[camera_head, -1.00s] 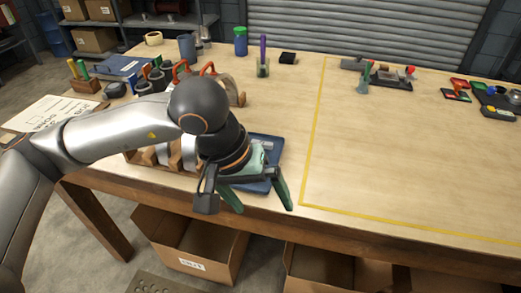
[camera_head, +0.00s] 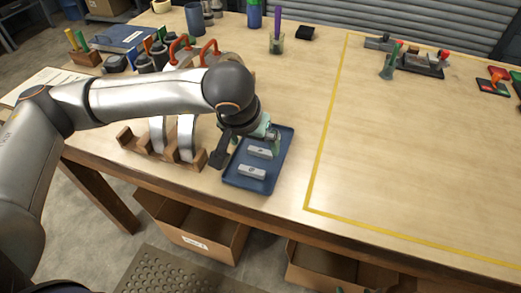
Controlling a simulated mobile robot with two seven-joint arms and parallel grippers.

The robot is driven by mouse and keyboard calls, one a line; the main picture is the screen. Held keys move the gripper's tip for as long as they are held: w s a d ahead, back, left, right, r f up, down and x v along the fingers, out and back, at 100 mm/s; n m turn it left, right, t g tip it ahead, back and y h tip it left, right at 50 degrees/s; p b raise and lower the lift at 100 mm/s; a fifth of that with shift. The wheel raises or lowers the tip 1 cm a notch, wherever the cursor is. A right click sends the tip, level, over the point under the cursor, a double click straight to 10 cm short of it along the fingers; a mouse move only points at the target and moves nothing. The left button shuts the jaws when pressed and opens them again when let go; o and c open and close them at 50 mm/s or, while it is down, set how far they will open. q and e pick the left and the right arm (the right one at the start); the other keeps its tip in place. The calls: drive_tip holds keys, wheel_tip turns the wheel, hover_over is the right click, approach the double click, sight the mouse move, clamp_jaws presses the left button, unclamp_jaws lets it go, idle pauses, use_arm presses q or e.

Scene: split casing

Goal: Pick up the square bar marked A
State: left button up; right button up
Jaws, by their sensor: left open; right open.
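Two pale grey square bars lie on a blue tray (camera_head: 236,181) near the table's front edge in the head view. The nearer bar (camera_head: 252,172) lies in the front part of the tray and the farther bar (camera_head: 260,152) lies behind it. Each has a small dark mark on top, too small to read, so I cannot tell which is A. My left gripper (camera_head: 263,137) is open above the back part of the tray, beyond the farther bar. It hides part of the tray's back. My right gripper is not seen.
A wooden rack (camera_head: 136,142) with upright metal rings stands left of the tray. Red-handled tools (camera_head: 208,50) stand behind my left arm. A yellow line (camera_head: 322,150) bounds a mostly clear area on the right. Open cardboard boxes (camera_head: 200,238) stand below the table's front.

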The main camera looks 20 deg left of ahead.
sight(261, 149)
use_arm(q)
drive_tip(key=x, duration=0.4)
drive_tip(key=shift+w+d+r+p, duration=0.15)
drive_tip(key=shift+w+r+p, duration=0.1)
drive_tip(key=shift+p, duration=0.15)
drive_tip(key=shift+w+f, duration=0.2)
drive_tip(key=shift+f, duration=0.35)
drive_tip(key=shift+r, duration=0.1)
drive_tip(key=c, duration=1.4)
drive_tip(key=shift+r, duration=0.35)
wheel_tip(261, 149, up, 2)
drive_tip(key=shift+w+r+b, duration=0.1)
drive_tip(key=shift+r+b, duration=0.05)
drive_tip(key=shift+b, duration=0.35)
drive_tip(key=s+a+r+b, duration=0.1)
drive_tip(key=s+a+r, duration=0.3)
drive_tip(key=s+r, duration=0.6)
drive_tip(key=s, duration=0.3)
drive_tip(key=shift+s+b, duration=0.3)
drive_tip(key=shift+b, duration=0.05)
